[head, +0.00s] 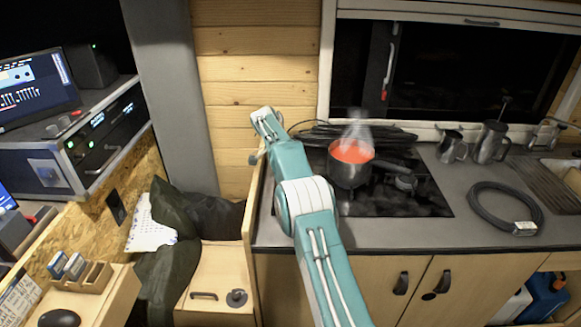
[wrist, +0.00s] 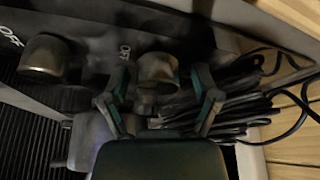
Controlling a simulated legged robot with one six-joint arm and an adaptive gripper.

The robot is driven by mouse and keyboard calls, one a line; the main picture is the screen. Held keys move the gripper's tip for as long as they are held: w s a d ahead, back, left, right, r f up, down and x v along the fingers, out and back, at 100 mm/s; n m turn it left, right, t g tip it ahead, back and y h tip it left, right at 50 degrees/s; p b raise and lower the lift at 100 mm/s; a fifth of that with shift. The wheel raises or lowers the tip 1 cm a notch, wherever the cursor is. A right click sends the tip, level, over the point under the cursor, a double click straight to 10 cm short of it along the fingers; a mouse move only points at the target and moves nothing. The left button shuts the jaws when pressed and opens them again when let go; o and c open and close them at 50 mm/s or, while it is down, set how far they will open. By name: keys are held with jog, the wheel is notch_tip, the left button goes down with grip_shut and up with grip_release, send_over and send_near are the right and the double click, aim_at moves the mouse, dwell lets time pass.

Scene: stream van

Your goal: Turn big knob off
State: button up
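In the wrist view, a dark metallic round knob (wrist: 158,70) sits between the two fingers of my gripper (wrist: 160,96). The fingers are spread apart, one on each side of it; I cannot tell whether they touch it. A second similar knob (wrist: 46,56) stands to the left on the same dark panel (wrist: 92,38). White "OFF" lettering shows beside each knob. I cannot tell from this view which knob is the big one. In the head view my teal and white arm reaches toward the wooden wall, and my gripper and the knobs cannot be made out.
Black cables (wrist: 235,95) lie just right of my gripper, beside the wooden wall (wrist: 292,125). In the head view a pot (head: 347,174) with red contents steams on the black stovetop (head: 415,199). Metal jugs (head: 490,143) and a coiled cable (head: 478,207) are to the right.

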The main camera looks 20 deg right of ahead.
jog(key=shift+r, duration=0.25)
jog(key=shift+r, duration=0.2)
jog(key=shift+v, duration=3.4)
jog(key=shift+w+a, duration=0.1)
jog(key=shift+a, duration=0.1)
